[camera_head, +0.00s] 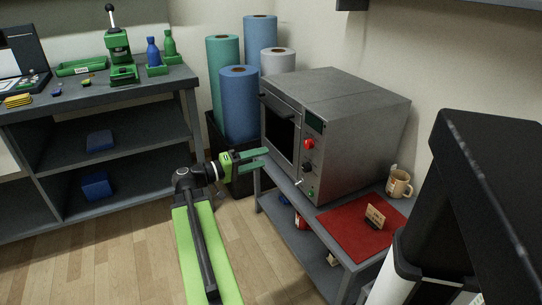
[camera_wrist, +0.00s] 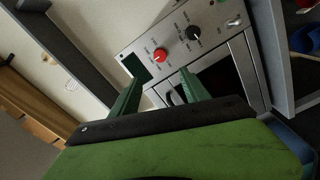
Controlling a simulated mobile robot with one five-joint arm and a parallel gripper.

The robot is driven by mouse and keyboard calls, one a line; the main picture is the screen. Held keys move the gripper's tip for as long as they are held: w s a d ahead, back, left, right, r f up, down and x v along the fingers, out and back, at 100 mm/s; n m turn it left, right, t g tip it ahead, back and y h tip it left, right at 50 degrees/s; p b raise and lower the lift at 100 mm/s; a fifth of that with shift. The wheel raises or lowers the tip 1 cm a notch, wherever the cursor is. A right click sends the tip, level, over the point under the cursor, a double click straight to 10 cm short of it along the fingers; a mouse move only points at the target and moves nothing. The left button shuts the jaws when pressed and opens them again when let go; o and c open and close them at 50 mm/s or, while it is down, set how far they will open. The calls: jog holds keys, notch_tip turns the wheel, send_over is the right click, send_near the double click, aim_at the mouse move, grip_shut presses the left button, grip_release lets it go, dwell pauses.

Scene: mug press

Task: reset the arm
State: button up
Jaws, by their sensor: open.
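My gripper (camera_head: 252,160) is open, with its two green fingers apart and nothing between them. In the head view it is held in front of the grey mug press (camera_head: 352,125), at the left of its front face. The wrist view shows the green fingers of my gripper (camera_wrist: 158,92) pointing at the press's control panel (camera_wrist: 180,42), with a red knob and a black knob. I cannot tell whether a fingertip touches the press. My arm reaches up from the lower middle of the head view.
The press stands on a grey table (camera_head: 345,262) with a red mat (camera_head: 355,232), a small sign (camera_head: 375,216) and a mug (camera_head: 399,184). Rolls of blue (camera_head: 239,105) and green material stand behind my gripper. A workbench (camera_head: 95,103) stands at left. Wooden floor (camera_head: 125,255) left of my arm is clear.

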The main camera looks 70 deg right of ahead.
jog(key=shift+a, duration=0.1)
dwell(0.4)
jog(key=w+a+f+n+t+h, duration=0.1)
jog(key=w+a+f+n+t, duration=0.15)
jog(key=w+a, duration=0.5)
jog(key=w+a+f+n+t, duration=0.2)
jog(key=w+a+t, duration=0.2)
jog(key=w, duration=0.7)
jog(key=w+a+f+n+t+h, duration=0.1)
jog(key=w+a+f+n+t, duration=0.15)
jog(key=w+a, duration=0.5)
jog(key=w+a+f+n+t+y, duration=0.1)
jog(key=w+a+f+t+y, duration=0.15)
jog(key=w+a+f, duration=0.4)
jog(key=w+a+f+n+t+y, duration=0.1)
jog(key=w+a+f+y, duration=0.2)
jog(key=a, duration=0.7)
jog(key=a+f+n+y, duration=0.2)
jog(key=a+f+y, duration=0.15)
jog(key=a, duration=0.85)
jog(key=a+f+n+y, duration=0.3)
jog(key=a+y, duration=0.2)
jog(key=a, duration=0.6)
notch_tip(320, 180, up, 37)
jog(key=p, duration=3.7)
jog(key=shift+w+t+p, duration=0.2)
jog(key=shift+t+p, duration=0.15)
jog(key=shift+p, duration=0.05)
jog(key=shift+a, duration=0.1)
